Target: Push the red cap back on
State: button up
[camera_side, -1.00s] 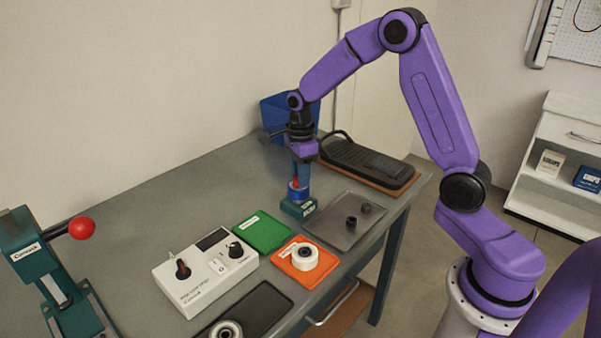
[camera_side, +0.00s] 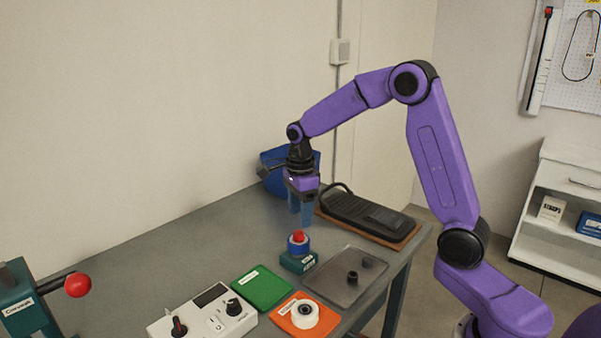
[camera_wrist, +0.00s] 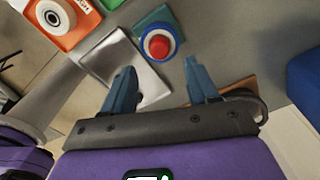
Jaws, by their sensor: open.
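The red cap (camera_side: 298,236) sits on top of a blue ring-shaped part (camera_side: 299,248), which stands upright on a teal base (camera_side: 299,264) on the bench. In the wrist view the red cap (camera_wrist: 160,45) shows inside a white ring, with the blue ring around it. My gripper (camera_side: 301,217) is above and slightly behind the part, apart from it. In the wrist view my gripper (camera_wrist: 158,67) has its two blue fingers spread with nothing between them. I cannot tell how deep the cap is seated.
Right of the part is a grey tray (camera_side: 325,283) with small black pieces. Green (camera_side: 262,287) and orange (camera_side: 285,318) mats, a white control box (camera_side: 190,316) and a teal press with a red knob (camera_side: 77,284) lie nearer. A black pedal (camera_side: 365,213) and blue bin (camera_side: 272,160) are behind.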

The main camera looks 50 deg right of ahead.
notch_tip(320, 180, up, 12)
dwell(0.4)
dwell(0.3)
jog(key=s+a+f+n, duration=0.2)
jog(key=s+a+n, duration=0.3)
jog(key=s+n, duration=0.35)
jog(key=s+a+f+n, duration=0.2)
jog(key=s+a+n, duration=0.4)
jog(key=n, duration=0.4)
jog(key=s+d+f+n, duration=0.1)
jog(key=s+f+n, duration=0.1)
jog(key=s+n, duration=0.6)
jog(key=s+d+f+n, duration=0.1)
jog(key=s+f+n, duration=0.2)
jog(key=s+n, duration=0.5)
jog(key=shift+s+d+f+n, duration=0.35)
jog(key=shift+s, duration=0.65)
